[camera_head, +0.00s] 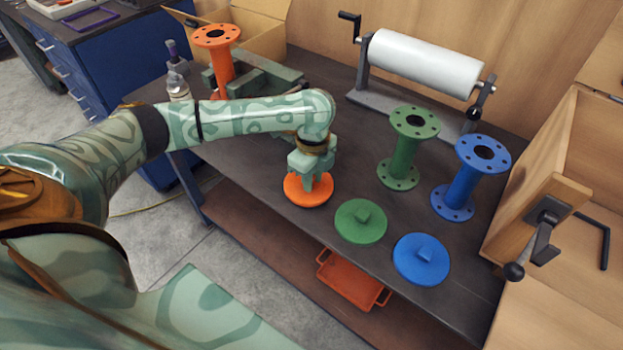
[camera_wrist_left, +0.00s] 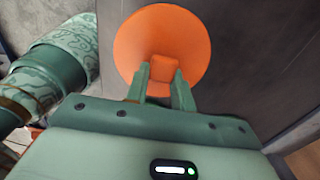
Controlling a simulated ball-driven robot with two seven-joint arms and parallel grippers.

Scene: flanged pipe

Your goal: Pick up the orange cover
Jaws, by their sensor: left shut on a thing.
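The orange cover (camera_head: 308,191) is a flat round disc with a small block handle on top. It is at the front edge of the dark table in the head view. My left gripper (camera_head: 311,183) points down over its middle and is shut on the handle. In the left wrist view the cover (camera_wrist_left: 140,45) fills the top middle, and my left gripper's fingers (camera_wrist_left: 164,82) sit on both sides of the handle. I cannot tell whether the cover touches the table. My right gripper is not in view.
A green cover (camera_head: 361,221) and a blue cover (camera_head: 421,258) lie to the right. Green (camera_head: 404,150) and blue (camera_head: 461,180) flanged pipes stand behind them. An orange flanged pipe (camera_head: 222,70) is at the back left. A white roll (camera_head: 424,62) on a stand is at the back.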

